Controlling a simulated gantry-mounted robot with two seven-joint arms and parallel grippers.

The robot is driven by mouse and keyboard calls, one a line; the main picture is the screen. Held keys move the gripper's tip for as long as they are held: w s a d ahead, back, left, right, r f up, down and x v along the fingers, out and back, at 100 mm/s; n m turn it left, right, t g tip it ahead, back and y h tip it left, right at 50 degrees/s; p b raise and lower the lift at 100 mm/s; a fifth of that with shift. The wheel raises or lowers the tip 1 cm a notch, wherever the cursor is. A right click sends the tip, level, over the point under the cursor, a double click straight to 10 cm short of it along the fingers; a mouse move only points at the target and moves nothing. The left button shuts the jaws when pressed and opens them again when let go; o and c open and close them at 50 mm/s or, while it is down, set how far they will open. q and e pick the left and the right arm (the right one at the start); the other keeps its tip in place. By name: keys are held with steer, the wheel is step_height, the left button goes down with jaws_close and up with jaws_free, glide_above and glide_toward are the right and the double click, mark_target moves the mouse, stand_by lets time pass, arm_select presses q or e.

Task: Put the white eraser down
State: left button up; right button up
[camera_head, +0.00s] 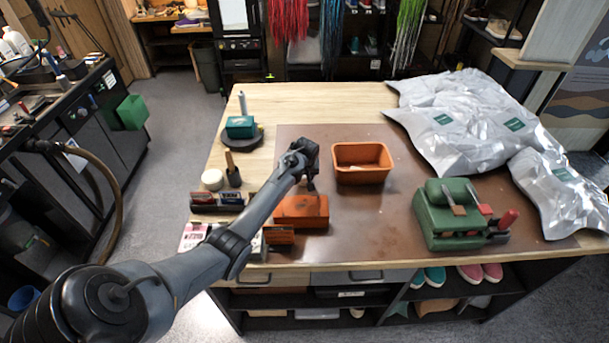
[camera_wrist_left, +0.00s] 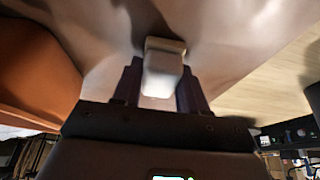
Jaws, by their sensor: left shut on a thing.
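The white eraser (camera_wrist_left: 163,66) shows in the left wrist view, held between the two dark fingers of my left gripper (camera_wrist_left: 160,88). Its far end is close to the brown mat (camera_wrist_left: 85,25), with a dark shadow beside it; I cannot tell whether it touches. In the head view my left gripper (camera_head: 311,184) points down over the mat (camera_head: 390,215), between an orange-brown box (camera_head: 300,211) and an orange bin (camera_head: 362,175). The eraser cannot be made out there. My right gripper is not in view.
A green tool caddy (camera_head: 450,220) stands at the mat's right. Silvery bags (camera_head: 465,120) cover the table's back right. A green box (camera_head: 240,127), a white round jar (camera_head: 212,179) and small items line the left. The mat's front middle is clear.

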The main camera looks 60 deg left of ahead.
arm_select(q)
steer(key=shift+f, duration=0.1)
steer(key=o, duration=0.9)
steer(key=shift+o, duration=0.2)
steer(key=p+v, duration=0.1)
steer(key=v, duration=1.1)
steer(key=shift+a, duration=0.1)
